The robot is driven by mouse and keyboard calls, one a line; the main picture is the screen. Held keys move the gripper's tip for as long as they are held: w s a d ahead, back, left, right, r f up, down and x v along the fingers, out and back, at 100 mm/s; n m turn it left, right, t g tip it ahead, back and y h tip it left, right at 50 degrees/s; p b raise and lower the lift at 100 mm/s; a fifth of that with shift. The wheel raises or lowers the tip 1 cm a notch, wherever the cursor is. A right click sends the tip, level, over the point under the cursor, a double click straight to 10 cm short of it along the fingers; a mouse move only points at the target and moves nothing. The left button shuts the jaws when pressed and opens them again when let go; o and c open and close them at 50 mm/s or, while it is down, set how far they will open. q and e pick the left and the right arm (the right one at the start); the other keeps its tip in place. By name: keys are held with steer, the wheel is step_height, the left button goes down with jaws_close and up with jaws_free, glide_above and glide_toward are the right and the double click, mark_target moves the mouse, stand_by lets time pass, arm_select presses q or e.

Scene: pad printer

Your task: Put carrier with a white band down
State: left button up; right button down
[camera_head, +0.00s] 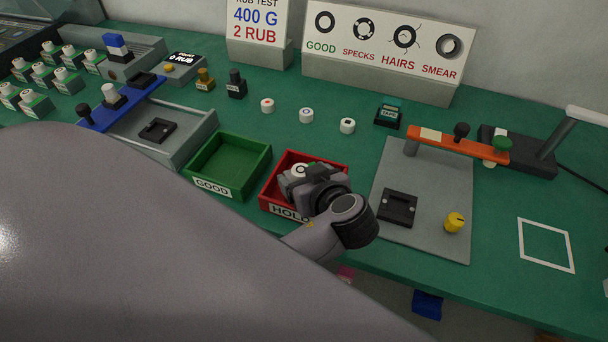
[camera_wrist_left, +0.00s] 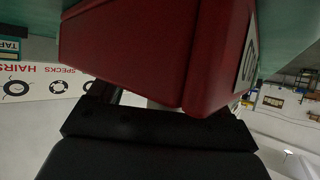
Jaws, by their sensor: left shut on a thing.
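My left gripper (camera_head: 307,181) is over the red HOLD tray (camera_head: 271,187), reaching in from its front side. It is shut on a carrier (camera_head: 299,170) whose white top, with a dark ring print, shows at the fingers. The rest of the carrier is hidden by the gripper, and I cannot make out its band. I cannot tell whether it touches the tray floor. In the left wrist view the tray's red outer walls (camera_wrist_left: 125,55) fill the middle, above the dark gripper body; the carrier is mostly hidden there. My right gripper is not in view.
An empty green GOOD tray (camera_head: 225,187) stands just left of the red tray. A grey plate (camera_head: 425,225) with an orange arm (camera_head: 455,144) is to the right. Several carriers (camera_head: 42,75) stand at far left. A white outlined square (camera_head: 545,245) on the right is empty.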

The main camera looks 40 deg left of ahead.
arm_select(q)
steer(key=shift+d, duration=0.1)
steer(key=shift+f, duration=0.1)
steer(key=o, duration=0.8)
steer(key=shift+o, duration=0.2)
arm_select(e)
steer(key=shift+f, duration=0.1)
arm_select(q)
steer(key=shift+r, duration=0.2)
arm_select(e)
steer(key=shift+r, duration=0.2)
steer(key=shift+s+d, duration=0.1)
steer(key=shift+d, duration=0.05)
